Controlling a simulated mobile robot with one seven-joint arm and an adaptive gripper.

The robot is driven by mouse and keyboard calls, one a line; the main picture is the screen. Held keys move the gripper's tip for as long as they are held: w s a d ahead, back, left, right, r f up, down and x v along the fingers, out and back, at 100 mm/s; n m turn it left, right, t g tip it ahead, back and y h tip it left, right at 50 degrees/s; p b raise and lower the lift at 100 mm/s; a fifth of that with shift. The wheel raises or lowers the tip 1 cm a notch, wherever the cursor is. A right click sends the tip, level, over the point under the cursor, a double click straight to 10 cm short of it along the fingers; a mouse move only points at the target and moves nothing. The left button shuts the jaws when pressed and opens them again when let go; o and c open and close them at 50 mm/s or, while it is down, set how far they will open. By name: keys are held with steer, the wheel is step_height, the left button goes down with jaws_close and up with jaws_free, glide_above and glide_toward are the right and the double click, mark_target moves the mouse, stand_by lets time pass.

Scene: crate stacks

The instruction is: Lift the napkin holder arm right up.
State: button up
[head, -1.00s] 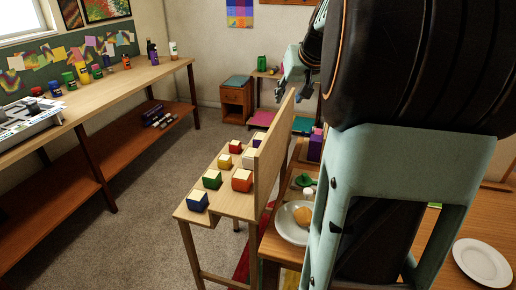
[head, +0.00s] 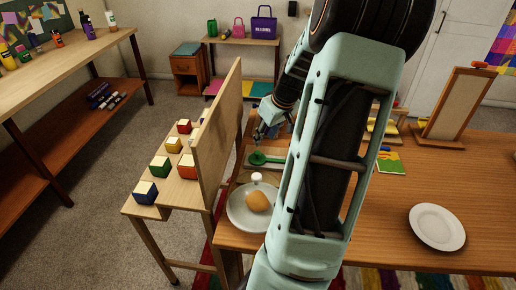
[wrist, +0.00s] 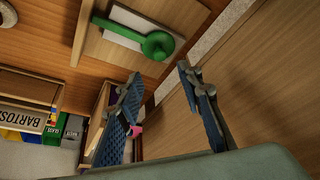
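The napkin holder's green arm (head: 258,158), with a round disc, lies flat across white napkins near the left end of the wooden table. In the wrist view the green arm (wrist: 157,44) shows at the top centre, over the white napkins (wrist: 122,37) in a light wooden holder (wrist: 108,50). My gripper (wrist: 160,78) is open and empty, its two blue-padded fingers spread below the green arm and apart from it. In the head view my gripper (head: 266,133) is just behind the napkin holder, partly hidden by my arm.
An upright wooden panel (head: 218,125) stands close left of the holder. An empty plate (head: 437,227) lies at right. Table between is clear.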

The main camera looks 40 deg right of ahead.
mark_target(257, 152)
steer(key=x, duration=0.9)
steer(key=shift+w+f+b, duration=0.1)
steer(key=shift+f+b, duration=0.05)
steer(key=shift+b, duration=0.15)
jaws_close()
